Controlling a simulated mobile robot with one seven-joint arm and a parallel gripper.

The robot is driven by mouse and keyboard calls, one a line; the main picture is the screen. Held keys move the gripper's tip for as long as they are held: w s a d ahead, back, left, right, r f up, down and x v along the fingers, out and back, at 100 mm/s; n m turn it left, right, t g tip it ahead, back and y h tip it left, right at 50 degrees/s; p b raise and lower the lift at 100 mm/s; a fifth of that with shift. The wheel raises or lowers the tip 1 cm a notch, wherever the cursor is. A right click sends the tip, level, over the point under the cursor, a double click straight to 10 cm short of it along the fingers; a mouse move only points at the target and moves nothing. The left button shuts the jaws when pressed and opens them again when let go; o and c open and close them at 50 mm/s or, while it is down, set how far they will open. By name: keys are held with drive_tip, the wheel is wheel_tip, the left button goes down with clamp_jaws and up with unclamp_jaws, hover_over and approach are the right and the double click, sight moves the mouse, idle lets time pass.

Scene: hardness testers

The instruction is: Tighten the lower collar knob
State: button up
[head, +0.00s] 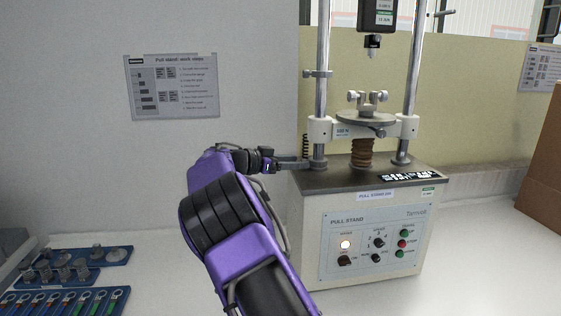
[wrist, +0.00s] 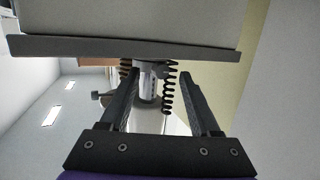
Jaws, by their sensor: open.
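The pull stand (head: 365,235) has a grey collar (head: 318,163) low on its left column, just above the base plate. My gripper (head: 303,163) reaches in from the left at that height, its tips close to this collar. In the wrist view my gripper (wrist: 158,76) is open, with one dark finger on each side of the pale column and collar area (wrist: 148,82). The lower collar knob cannot be made out clearly; the fingers and collar overlap there. I cannot tell whether the fingers touch it.
A higher collar (head: 318,74) sits on the same column. A black coil spring (head: 304,147) hangs close behind the left column and shows in the wrist view (wrist: 168,95). The base plate edge (wrist: 120,50) runs close to my fingers. Blue tool trays (head: 70,270) lie lower left.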

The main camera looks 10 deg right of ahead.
drive_tip(key=shift+w+d+f, duration=0.1)
drive_tip(key=shift+w+d, duration=0.1)
drive_tip(key=shift+d, duration=0.3)
clamp_jaws()
